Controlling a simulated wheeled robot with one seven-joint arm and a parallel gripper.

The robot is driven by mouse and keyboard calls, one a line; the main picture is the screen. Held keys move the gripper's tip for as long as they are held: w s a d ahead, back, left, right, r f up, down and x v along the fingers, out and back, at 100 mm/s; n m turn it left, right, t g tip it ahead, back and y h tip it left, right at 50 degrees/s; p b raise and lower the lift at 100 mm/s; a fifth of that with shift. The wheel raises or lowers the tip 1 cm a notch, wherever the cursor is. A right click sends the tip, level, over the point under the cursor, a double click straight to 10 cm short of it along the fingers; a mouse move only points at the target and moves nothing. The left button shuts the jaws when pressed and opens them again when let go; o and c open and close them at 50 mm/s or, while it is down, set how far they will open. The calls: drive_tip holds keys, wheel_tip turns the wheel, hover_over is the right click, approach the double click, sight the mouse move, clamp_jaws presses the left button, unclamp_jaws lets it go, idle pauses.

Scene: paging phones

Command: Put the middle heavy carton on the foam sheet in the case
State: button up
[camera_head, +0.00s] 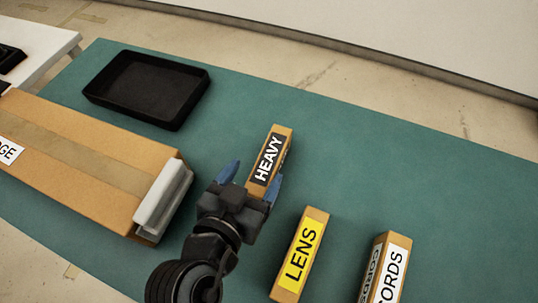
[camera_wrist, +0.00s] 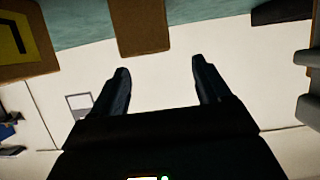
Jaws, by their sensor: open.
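A tan carton with a black HEAVY label (camera_head: 270,157) stands on the teal table in the head view. A tan carton end (camera_wrist: 142,30), likely the same one, shows at the top middle of the wrist view. My gripper (camera_head: 251,180) is open and empty at this carton's near end, its blue fingertips left and right of it. In the wrist view, the carton lies beyond the fingertips (camera_wrist: 160,66), not between them. The black open case (camera_head: 128,113) lies at the back left. Its inside is dark, and I cannot make out a foam sheet.
A LENS carton (camera_head: 300,256) and a CORDS carton (camera_head: 391,268) stand to the right. A long cardboard box (camera_head: 85,165) with a pale grey block (camera_head: 163,198) at its end lies left of my gripper. The teal table (camera_head: 370,160) is clear at the back right.

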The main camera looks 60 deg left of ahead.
sight(270, 156)
drive_tip(key=x, duration=0.3)
drive_tip(key=p+x, duration=0.1)
drive_tip(key=x, duration=0.2)
drive_tip(key=shift+w+d+f, duration=0.1)
drive_tip(key=shift+w+d, duration=0.05)
drive_tip(key=shift+d, duration=0.2)
clamp_jaws()
idle(0.3)
